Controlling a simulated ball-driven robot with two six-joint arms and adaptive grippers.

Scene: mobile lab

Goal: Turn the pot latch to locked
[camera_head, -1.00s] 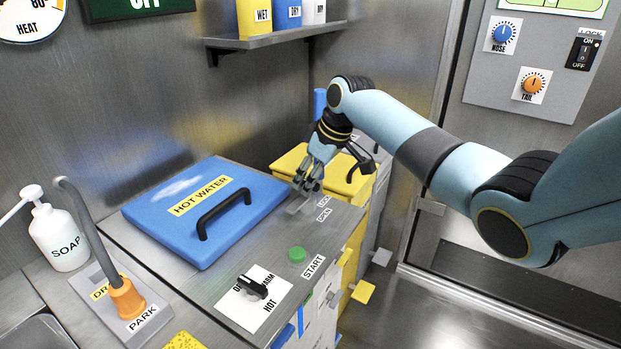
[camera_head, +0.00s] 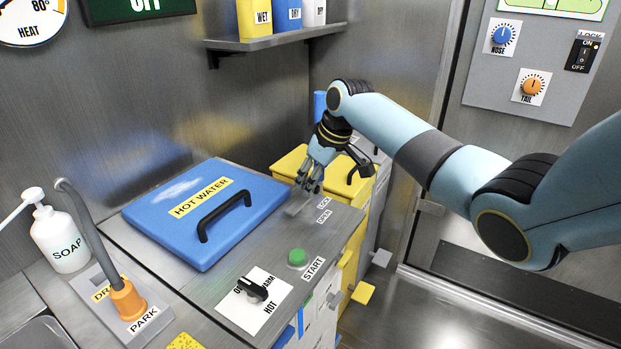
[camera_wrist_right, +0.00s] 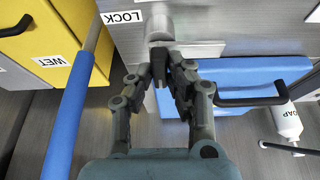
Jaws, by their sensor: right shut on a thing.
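The pot latch is a small grey metal part on the counter beside the blue pot lid (camera_head: 165,222), near the LOCK label (camera_head: 324,202) and OPEN label (camera_head: 323,217). My right gripper (camera_head: 307,188) reaches down onto it and covers most of it. In the right wrist view the fingertips (camera_wrist_right: 167,75) are closed together just below a grey metal cylinder (camera_wrist_right: 158,22), with the LOCK label (camera_wrist_right: 123,17) beside it. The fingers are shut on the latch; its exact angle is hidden. The lid, marked HOT WATER, lies flat. My left gripper is not in view.
A yellow bin (camera_head: 287,163) with a black handle stands behind the latch. A green START button (camera_head: 298,257) and a black knob (camera_head: 252,290) are on the counter in front. A soap bottle (camera_head: 62,240) stands at left. A shelf (camera_head: 262,43) is above.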

